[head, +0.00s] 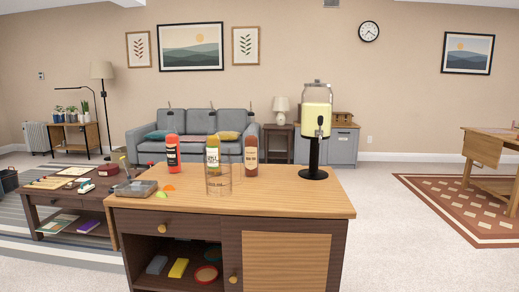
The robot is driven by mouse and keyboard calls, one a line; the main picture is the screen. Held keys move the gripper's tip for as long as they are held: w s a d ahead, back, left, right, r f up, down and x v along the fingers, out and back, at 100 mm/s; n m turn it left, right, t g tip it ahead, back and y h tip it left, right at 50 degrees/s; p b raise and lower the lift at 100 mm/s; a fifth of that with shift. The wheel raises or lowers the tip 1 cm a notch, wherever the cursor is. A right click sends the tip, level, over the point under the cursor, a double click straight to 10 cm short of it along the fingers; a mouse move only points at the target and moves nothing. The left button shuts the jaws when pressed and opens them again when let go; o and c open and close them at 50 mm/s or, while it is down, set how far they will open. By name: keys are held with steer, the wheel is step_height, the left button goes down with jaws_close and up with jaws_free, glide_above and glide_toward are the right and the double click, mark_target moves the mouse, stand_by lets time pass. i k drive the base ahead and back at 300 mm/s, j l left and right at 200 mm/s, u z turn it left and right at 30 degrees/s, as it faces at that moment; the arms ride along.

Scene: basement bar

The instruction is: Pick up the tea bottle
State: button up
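Three bottles stand upright in a row on a wood-topped cabinet (295,200). The left one is a red bottle with a black label (172,155). The middle one is a bottle with a pale label and a green-yellow top (213,153); its lower part is seen through a clear glass container. The right one is a reddish-brown bottle (251,157). The labels are too small to read, so I cannot tell for certain which is the tea bottle. My gripper does not show in the head view.
The clear container (218,181) stands before the bottles. A drink dispenser (317,120) on a black stand is to their right; a grey tray (134,188) is to the left. The cabinet's front and right top are clear. A low table (45,192) stands left.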

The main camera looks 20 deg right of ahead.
mark_target(251, 141)
steer(key=i+l+z, duration=0.6)
steer(key=i+l, duration=0.15)
steer(key=i+l+z, duration=0.1)
steer(key=i, duration=0.35)
steer(key=i+l+z, duration=0.1)
steer(key=i+l, duration=0.15)
steer(key=i, duration=0.2)
steer(key=i+l+z, duration=0.1)
steer(key=i, duration=0.35)
